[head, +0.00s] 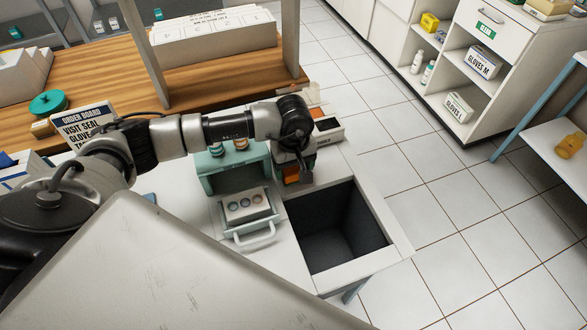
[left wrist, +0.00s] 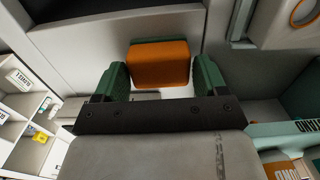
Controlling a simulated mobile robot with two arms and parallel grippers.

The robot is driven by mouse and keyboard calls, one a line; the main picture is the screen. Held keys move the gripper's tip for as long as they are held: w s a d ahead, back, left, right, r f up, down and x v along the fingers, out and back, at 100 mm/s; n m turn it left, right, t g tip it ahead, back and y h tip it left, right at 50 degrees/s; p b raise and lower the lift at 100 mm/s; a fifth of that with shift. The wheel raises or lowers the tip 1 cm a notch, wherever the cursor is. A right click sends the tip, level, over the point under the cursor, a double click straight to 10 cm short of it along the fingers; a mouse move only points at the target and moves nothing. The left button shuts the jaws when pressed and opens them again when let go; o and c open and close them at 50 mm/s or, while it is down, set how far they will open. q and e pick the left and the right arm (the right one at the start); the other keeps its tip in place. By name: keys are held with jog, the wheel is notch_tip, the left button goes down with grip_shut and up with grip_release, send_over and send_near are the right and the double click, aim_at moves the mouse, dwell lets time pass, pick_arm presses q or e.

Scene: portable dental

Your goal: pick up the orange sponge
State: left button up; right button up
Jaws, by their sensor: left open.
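The orange sponge (left wrist: 160,64) shows in the left wrist view as an orange block with a dark green strip along its upper edge. It lies on the pale worktop between the two green fingertips of my left gripper (left wrist: 160,80). The fingers are open, one on each side of it; I cannot tell if either touches it. In the head view the sponge (head: 291,173) is partly hidden under my left gripper (head: 297,172), which points down over it. My right gripper is not in view.
A dark open bin well (head: 335,230) is sunk into the worktop just in front of the sponge. A teal cabinet (head: 232,165) with an open drawer (head: 250,222) stands left of it. A small white box (head: 328,130) sits behind. Free floor (head: 430,190) lies to the right.

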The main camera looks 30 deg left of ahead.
aim_at(294, 168)
pick_arm(q)
jog(key=shift+f, duration=0.5)
jog(key=c, duration=0.6)
jog(key=shift+r, duration=0.15)
notch_tip(294, 168, up, 4)
jog(key=shift+b, duration=0.65)
jog(key=s+d+r, duration=0.2)
jog(key=d, duration=0.1)
jog(key=s+d+r+b, duration=0.1)
jog(key=s+d+r, duration=0.1)
jog(key=s+d, duration=0.1)
jog(key=s+d+r+b, duration=0.1)
jog(key=s+d+r, duration=0.1)
jog(key=d, duration=0.1)
jog(key=shift+s+r, duration=0.15)
jog(key=shift+r, duration=0.25)
